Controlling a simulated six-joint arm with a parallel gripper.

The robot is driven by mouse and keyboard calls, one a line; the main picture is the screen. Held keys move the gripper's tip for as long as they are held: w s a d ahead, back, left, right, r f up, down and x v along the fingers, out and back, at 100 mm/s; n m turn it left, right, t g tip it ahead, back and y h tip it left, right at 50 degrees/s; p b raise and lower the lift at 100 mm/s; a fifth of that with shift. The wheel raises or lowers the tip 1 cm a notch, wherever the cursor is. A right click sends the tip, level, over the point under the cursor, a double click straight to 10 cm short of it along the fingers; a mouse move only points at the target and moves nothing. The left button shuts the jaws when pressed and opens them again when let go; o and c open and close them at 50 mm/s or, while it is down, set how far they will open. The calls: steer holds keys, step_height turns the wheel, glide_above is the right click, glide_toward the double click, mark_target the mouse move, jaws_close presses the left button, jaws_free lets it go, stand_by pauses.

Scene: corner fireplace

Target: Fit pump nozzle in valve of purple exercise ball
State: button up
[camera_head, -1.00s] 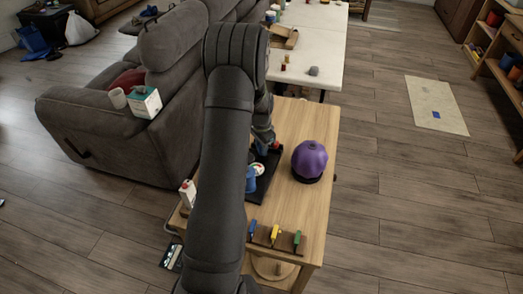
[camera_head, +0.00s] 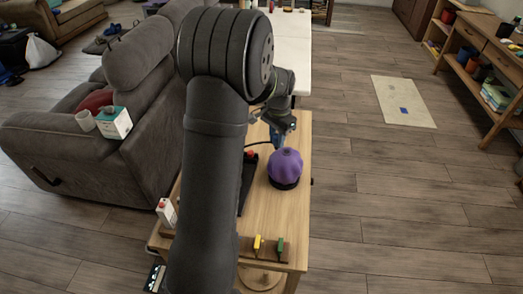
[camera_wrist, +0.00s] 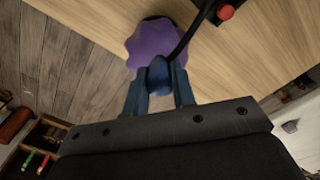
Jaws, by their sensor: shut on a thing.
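The purple exercise ball (camera_head: 286,165) sits in a dark ring-like base on the wooden table, toward its right side. It also shows in the wrist view (camera_wrist: 160,42), just beyond my fingertips. My gripper (camera_head: 279,138) is above and behind the ball in the head view. In the wrist view, my gripper (camera_wrist: 159,85) is shut on a blue pump nozzle (camera_wrist: 159,73) with a black hose running from it. The nozzle overlaps the near edge of the ball in that view. I cannot tell whether it touches the ball. The valve is not discernible.
The wooden table (camera_head: 220,246) holds a black tray with a red part (camera_wrist: 226,12), a rack with yellow and green tools (camera_head: 258,244) at the front, and a white carton (camera_head: 166,212). A grey sofa stands left. Open floor lies right.

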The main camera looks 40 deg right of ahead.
steer(key=d+r, duration=0.2)
steer(key=s+d+r, duration=0.1)
steer(key=r, duration=0.1)
steer(key=shift+d+r, duration=0.1)
steer(key=shift+d, duration=0.3)
steer(key=shift+f, duration=3.25)
steer(key=shift+f, duration=1.35)
steer(key=o, duration=1)
steer(key=shift+c, duration=0.2)
step_height(320, 180, up, 17)
steer(key=shift+r, duration=0.2)
